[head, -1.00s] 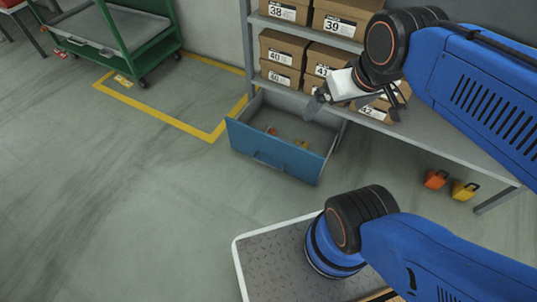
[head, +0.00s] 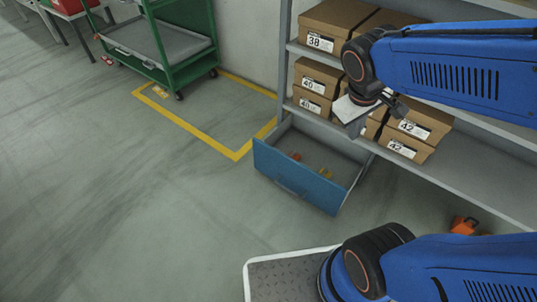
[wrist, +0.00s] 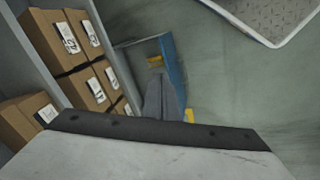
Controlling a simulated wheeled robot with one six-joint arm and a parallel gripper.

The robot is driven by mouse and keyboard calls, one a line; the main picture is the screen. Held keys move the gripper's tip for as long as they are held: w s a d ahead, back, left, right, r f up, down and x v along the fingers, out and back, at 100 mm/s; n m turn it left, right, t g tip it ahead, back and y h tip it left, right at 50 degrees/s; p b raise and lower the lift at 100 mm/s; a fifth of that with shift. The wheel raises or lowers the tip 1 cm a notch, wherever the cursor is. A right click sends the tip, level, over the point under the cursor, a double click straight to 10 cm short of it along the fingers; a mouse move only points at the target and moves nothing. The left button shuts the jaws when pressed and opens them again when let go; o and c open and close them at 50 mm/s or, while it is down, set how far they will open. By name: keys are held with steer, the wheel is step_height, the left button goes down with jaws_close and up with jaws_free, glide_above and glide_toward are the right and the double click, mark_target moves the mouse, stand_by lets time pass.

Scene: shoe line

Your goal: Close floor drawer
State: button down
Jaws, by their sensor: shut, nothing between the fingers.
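The floor drawer (head: 298,178) stands pulled out from under the shelf rack in the head view. Its blue front faces the open floor, and small orange and yellow items lie inside. In the wrist view part of the drawer's blue front (wrist: 173,65) shows just beyond the fingers. My gripper (head: 357,128) is shut and empty. It is above the drawer, to the right of its front in the head view, near the shoe boxes. The fingers (wrist: 160,95) hide part of the drawer in the wrist view. I see no contact with the drawer.
Shoe boxes (head: 322,75) fill the grey shelves (head: 465,165) beside and behind my gripper. A green cart (head: 185,45) stands at the back left by a yellow floor line (head: 190,125). An orange item (head: 464,225) is under the rack. The floor left of the drawer is clear.

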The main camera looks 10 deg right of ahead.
steer(key=w+a+f+n+h, duration=0.3)
steer(key=w+a+f+n, duration=0.3)
steer(key=w, duration=0.3)
steer(key=w+a+f+n+h, duration=0.3)
steer(key=w+a+f+n, duration=0.15)
steer(key=w+f, duration=0.4)
steer(key=w+a+f+n+t+h, duration=0.1)
steer(key=w+a+f+n+t, duration=0.25)
steer(key=a+f+n, duration=0.65)
steer(key=n+t+y, duration=0.1)
steer(key=n+t, duration=0.2)
glide_toward(272, 151)
steer(key=shift+m, duration=0.25)
steer(key=x, duration=0.4)
steer(key=shift+w+d+f, duration=0.1)
steer(key=shift+f, duration=0.35)
steer(key=shift+w+d, duration=0.5)
steer(key=shift+d, duration=0.1)
